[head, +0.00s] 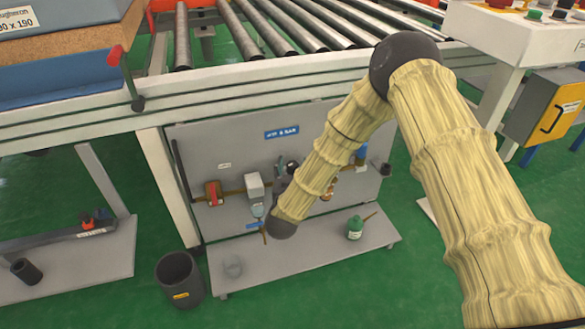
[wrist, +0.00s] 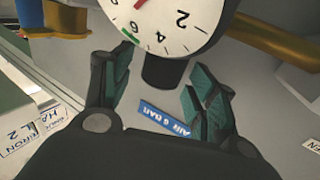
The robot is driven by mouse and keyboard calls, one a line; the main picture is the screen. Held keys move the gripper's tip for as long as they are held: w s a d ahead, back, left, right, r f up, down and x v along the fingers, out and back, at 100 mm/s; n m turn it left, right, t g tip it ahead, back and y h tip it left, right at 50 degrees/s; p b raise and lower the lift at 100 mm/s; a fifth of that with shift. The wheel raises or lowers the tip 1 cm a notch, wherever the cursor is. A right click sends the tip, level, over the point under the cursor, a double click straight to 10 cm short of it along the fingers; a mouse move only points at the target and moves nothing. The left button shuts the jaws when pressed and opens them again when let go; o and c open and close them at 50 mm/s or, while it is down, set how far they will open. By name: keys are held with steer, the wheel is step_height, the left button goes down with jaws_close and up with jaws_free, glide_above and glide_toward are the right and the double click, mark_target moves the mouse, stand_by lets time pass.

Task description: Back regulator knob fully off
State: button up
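A round pressure gauge (wrist: 165,22) with a white dial fills the top of the wrist view, its numbers upside down. A short black cylinder, which looks like the regulator knob (wrist: 163,71), adjoins the gauge's lower edge. My gripper (wrist: 160,66) is open, with a teal-padded finger on each side of this black part. Gaps show on both sides, so neither finger appears to touch it. In the head view my arm covers much of the regulator area on the grey panel (head: 225,143). Whether the knob has turned cannot be told.
A blue air label (head: 282,132) is on the panel, with a red-handled valve (head: 213,193) and brass pipe to the left. A black bin (head: 179,279) stands on the floor, and rollers (head: 240,35) run above.

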steer(key=c, duration=1)
steer(key=shift+n+y, duration=0.3)
steer(key=shift+y, duration=0.2)
steer(key=y+p, duration=0.1)
steer(key=n+y, duration=0.1)
steer(key=shift+d+r+n+y+p, duration=0.15)
steer(key=shift+n+y+p, duration=0.15)
steer(key=shift+p, duration=0.1)
steer(key=shift+o, duration=0.3)
steer(key=n+y, duration=0.1)
steer(key=y, duration=0.1)
steer(key=n+g+y+p, duration=0.1)
steer(key=y, duration=0.1)
steer(key=n+y+p, duration=0.1)
steer(key=n+y, duration=0.1)
steer(key=shift+d, duration=0.3)
steer(key=n+g+y, duration=0.2)
steer(key=n+g+y+p, duration=0.1)
steer(key=n+y, duration=0.1)
steer(key=y, duration=0.1)
steer(key=shift+w+d+f+g+y, duration=0.2)
steer(key=shift+g+y, duration=0.1)
steer(key=shift+g, duration=0.1)
steer(key=shift+w+d+n+g+y, duration=0.1)
steer(key=shift+w+n+g+y, duration=0.05)
steer(key=shift+n+g+y, duration=1.9)
steer(key=shift+c, duration=0.2)
steer(key=shift+o, duration=0.2)
steer(key=shift+g+h, duration=0.25)
steer(key=shift+g, duration=0.3)
